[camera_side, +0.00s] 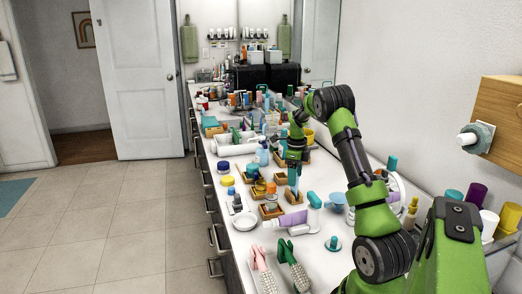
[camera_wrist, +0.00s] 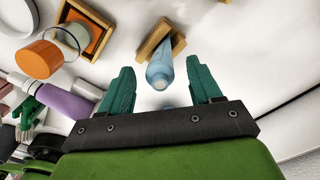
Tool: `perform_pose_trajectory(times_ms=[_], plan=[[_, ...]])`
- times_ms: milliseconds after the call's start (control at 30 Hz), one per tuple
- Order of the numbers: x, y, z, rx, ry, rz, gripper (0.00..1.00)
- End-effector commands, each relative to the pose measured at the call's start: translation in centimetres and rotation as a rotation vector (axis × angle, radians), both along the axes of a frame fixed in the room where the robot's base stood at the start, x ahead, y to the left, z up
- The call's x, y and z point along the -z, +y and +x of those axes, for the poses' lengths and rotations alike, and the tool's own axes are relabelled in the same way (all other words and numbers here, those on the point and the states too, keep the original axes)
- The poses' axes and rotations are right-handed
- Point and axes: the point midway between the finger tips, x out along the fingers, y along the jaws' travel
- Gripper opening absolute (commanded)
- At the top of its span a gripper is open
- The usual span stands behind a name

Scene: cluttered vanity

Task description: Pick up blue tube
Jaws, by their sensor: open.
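The blue tube (camera_wrist: 160,70) is light blue and stands in a small wooden holder (camera_wrist: 157,40) in the wrist view. In the side view the tube (camera_side: 293,178) shows below my gripper, in its holder (camera_side: 293,196). My gripper (camera_wrist: 160,65) is open, with one teal finger on each side of the tube's line and white counter showing between fingers and tube. In the side view my gripper (camera_side: 294,161) points down over the tube. How deep the fingers are beside the tube is hard to tell.
An orange jar (camera_wrist: 39,58) and a wooden tray (camera_wrist: 86,28) lie left of the tube in the wrist view. A purple-and-white bottle (camera_wrist: 65,101) is nearer. The counter (camera_side: 240,265) is crowded with bottles and boxes. A wall runs along its right side.

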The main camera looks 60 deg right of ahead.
Motion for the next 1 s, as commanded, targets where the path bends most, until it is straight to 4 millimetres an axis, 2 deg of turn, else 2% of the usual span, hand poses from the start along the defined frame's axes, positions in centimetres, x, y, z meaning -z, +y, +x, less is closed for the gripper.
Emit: perform_pose_trajectory(times_ms=[33, 67, 433, 733, 867, 1000], plan=[[0.0, 0.0, 0.0, 0.0, 0.0, 0.0, 0.64], [0.0, 0.0, 0.0, 0.0, 0.0, 0.0, 0.59], [-0.1, 0.0, 0.0, -0.001, 0.0, -0.001, 0.03], [-0.8, 0.0, 0.0, -0.001, -0.001, -0.002, 0.03], [-2.8, -0.1, 0.1, -0.001, -0.002, -0.005, 0.03], [-5.8, 0.0, 0.1, -0.001, -0.002, -0.004, 0.03]])
